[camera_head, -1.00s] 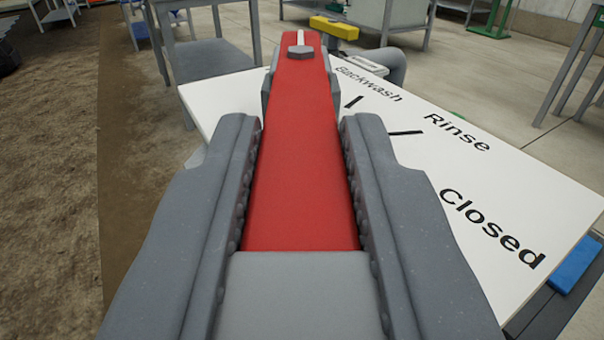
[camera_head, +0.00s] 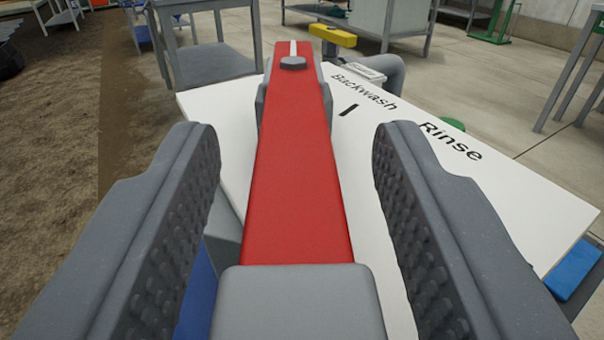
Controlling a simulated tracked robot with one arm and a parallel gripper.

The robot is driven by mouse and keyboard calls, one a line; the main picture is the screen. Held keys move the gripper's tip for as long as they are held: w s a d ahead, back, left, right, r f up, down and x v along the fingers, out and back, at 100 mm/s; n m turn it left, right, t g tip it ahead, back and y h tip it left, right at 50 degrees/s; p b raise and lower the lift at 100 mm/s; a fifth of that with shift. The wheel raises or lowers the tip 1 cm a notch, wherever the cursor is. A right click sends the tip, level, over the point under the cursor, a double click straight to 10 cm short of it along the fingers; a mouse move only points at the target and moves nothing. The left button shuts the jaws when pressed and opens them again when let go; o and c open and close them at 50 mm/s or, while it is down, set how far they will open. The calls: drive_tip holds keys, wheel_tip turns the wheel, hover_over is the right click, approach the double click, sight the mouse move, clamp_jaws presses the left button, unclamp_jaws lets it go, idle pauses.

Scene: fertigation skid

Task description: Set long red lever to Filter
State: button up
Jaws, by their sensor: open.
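The long red lever (camera_head: 295,165) runs away from me over a white label plate (camera_head: 490,190). It has a grey pivot knob at its far end and a white line there. My gripper (camera_head: 293,150) is open. One jaw is on each side of the lever, with clear gaps to it. The plate shows the words Backwash and Rinse with a tick mark by Backwash. The word Filter is not visible, and the left jaw and lever hide part of the plate.
A yellow handle (camera_head: 333,31) on a grey pipe (camera_head: 385,65) stands just beyond the plate. A blue block (camera_head: 573,270) is at the plate's right edge. Grey tables (camera_head: 205,60) stand behind on the floor.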

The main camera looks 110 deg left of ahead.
drive_tip(key=p+v, duration=0.1)
drive_tip(key=v, duration=1.1)
drive_tip(key=shift+f, duration=0.1)
